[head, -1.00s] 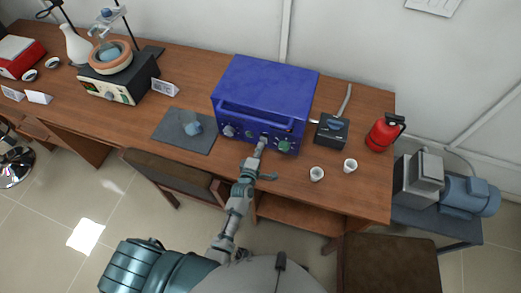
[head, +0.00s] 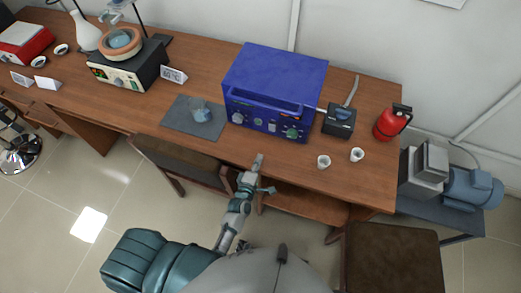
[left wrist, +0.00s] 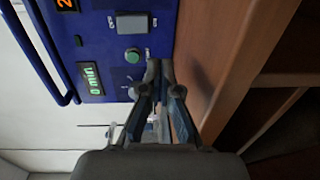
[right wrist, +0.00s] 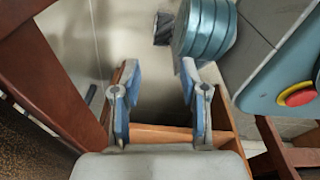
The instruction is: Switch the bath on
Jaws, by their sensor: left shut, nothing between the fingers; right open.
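A blue box-shaped unit (head: 275,75) with a front handle and a row of controls stands on the bench. In the left wrist view its panel shows a grey rocker switch (left wrist: 131,22), a round green button (left wrist: 132,55), a lit green display (left wrist: 90,78) and lit orange digits (left wrist: 65,4). My left gripper (head: 258,160) is shut and empty, just in front of the panel at the bench edge. A black and cream heater (head: 125,72) carries a terracotta bowl (head: 120,52) with something blue in it, at the left. My right gripper (right wrist: 159,78) is open and empty.
A small black device (head: 339,121), two white cups (head: 323,162) and a red extinguisher (head: 393,122) are on the right. Chairs (head: 180,160) stand before the bench.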

